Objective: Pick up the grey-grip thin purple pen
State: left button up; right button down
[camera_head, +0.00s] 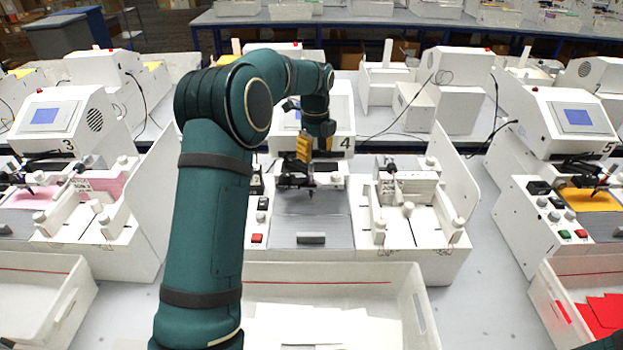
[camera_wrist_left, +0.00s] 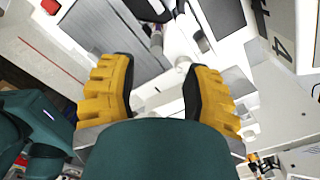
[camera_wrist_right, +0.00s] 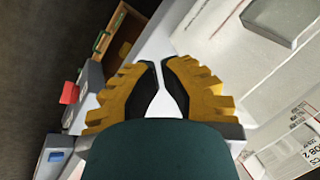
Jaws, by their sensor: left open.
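A thin pen with a dark and purplish body (camera_head: 311,190) stands near upright in the holder of the plotter numbered 4 (camera_head: 345,142), over its grey bed.
Plotters numbered 3 (camera_head: 45,115) and 5 (camera_head: 570,115) stand either side, with their own pens. A white clamp fixture (camera_head: 425,225) adjoins plotter 4 at right. A white bin (camera_head: 412,300) with paper is in front. My left arm hides the area left of plotter 4.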

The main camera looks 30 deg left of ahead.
aim_at(311, 162)
pick_arm(q)
jog(key=shift+s+a+f, duration=0.1)
jog(key=shift+a+f, duration=0.05)
jog(key=shift+f, duration=0.9)
jog(key=shift+a+f, duration=0.15)
jog(key=shift+f, duration=0.9)
jog(key=shift+s+a+f, duration=0.1)
jog(key=shift+a+f, duration=0.05)
jog(key=shift+f, duration=0.9)
grip_shut()
